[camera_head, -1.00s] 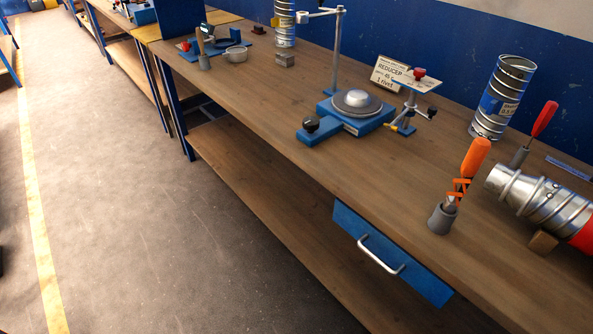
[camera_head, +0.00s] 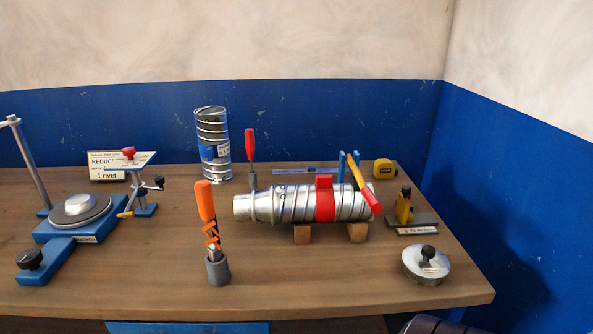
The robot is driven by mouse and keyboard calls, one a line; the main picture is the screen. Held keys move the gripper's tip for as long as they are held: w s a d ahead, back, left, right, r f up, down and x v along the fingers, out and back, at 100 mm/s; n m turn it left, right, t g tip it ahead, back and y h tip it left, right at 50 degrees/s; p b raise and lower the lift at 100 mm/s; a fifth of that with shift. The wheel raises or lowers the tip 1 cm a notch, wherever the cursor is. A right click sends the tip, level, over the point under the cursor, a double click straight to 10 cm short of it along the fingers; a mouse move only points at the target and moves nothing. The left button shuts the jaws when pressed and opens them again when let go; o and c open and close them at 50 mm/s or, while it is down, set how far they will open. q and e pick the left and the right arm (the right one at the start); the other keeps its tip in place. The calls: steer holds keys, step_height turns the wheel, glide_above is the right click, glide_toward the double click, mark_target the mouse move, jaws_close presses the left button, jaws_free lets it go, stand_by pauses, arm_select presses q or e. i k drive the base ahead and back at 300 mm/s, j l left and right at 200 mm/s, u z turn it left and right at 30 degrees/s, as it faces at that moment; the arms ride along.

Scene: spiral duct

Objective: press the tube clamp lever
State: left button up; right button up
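A silver spiral duct (camera_head: 290,204) lies on its side on two wooden blocks on the bench. A red band (camera_head: 325,200) wraps around it. At its right end a lever with a yellow bar and a red tip (camera_head: 368,192) slants down to the right, in front of blue upright posts (camera_head: 342,167). I cannot tell whether the lever is attached to the duct or to the posts. Neither of my grippers is in view.
An orange-handled tool (camera_head: 206,215) stands in a grey holder in front of the duct. A red-handled tool (camera_head: 250,150) and an upright spiral tube (camera_head: 213,148) stand behind. A round lidded tin (camera_head: 426,265) sits front right. The bench (camera_head: 330,275) is clear in front.

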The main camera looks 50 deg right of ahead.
mark_target(357, 180)
steer(key=z, duration=2.05)
